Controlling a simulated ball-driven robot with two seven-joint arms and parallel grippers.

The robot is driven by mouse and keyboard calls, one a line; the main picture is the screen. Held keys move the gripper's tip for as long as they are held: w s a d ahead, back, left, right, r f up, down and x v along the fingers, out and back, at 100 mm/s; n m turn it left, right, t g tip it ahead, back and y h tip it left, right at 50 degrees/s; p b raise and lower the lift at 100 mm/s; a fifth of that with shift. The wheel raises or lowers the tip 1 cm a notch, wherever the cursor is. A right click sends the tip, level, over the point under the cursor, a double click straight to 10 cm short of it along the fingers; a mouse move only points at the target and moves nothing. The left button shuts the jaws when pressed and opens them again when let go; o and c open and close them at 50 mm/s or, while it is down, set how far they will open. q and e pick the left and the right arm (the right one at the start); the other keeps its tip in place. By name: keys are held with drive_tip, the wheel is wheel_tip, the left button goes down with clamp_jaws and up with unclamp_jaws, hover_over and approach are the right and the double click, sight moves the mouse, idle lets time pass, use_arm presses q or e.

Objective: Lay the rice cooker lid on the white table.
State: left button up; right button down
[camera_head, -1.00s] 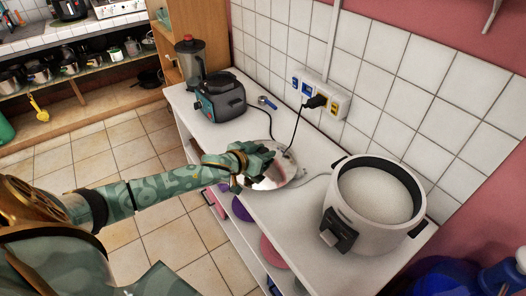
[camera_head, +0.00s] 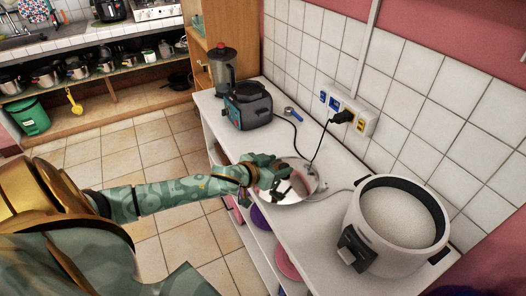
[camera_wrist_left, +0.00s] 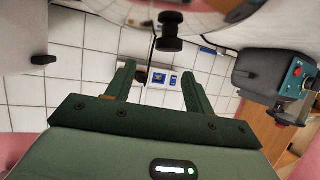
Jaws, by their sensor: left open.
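The rice cooker lid (camera_head: 306,183) is a shiny silver disc on the white table (camera_head: 312,228), in front of the wall sockets. Its black knob (camera_wrist_left: 170,32) and part of its underside or rim (camera_wrist_left: 205,8) show at the top of the left wrist view. My left gripper (camera_head: 277,172) is at the lid's left side and hides part of it. In the left wrist view its two fingers (camera_wrist_left: 158,72) are apart with nothing between them, and the knob is beyond the tips. The white rice cooker (camera_head: 358,218) stands uncovered to the right. My right gripper is not in view.
A dark appliance with a blender jug (camera_head: 221,70) behind it stands at the table's far end; the appliance (camera_head: 249,105) also shows in the left wrist view (camera_wrist_left: 262,72). A black plug and cord run from the wall sockets (camera_head: 349,112). Bare table lies between lid and cooker.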

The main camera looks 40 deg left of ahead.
use_arm(q)
drive_tip(key=d+p+v, duration=0.1)
drive_tip(key=v, duration=0.6)
drive_tip(key=s+a+f+g+y, duration=0.1)
drive_tip(key=s+a+f+g, duration=0.35)
drive_tip(key=f, duration=0.75)
drive_tip(key=s+a+f+g+y, duration=0.1)
drive_tip(key=s+f+y, duration=0.1)
drive_tip(key=s+f, duration=0.8)
drive_tip(key=s+d+f+g, duration=0.2)
drive_tip(key=s+d+f, duration=0.2)
drive_tip(key=s+f, duration=0.3)
drive_tip(key=s+d+f+m+g+h, duration=0.1)
drive_tip(key=s+d+f, duration=0.4)
drive_tip(key=s, duration=0.6)
drive_tip(key=s+d+f+m+g+b, duration=0.1)
drive_tip(key=s+d+f+g, duration=0.3)
drive_tip(key=s+f, duration=0.5)
drive_tip(key=shift+s+d+f, duration=0.3)
drive_tip(key=shift+d+f, duration=0.15)
drive_tip(key=shift+d, duration=0.15)
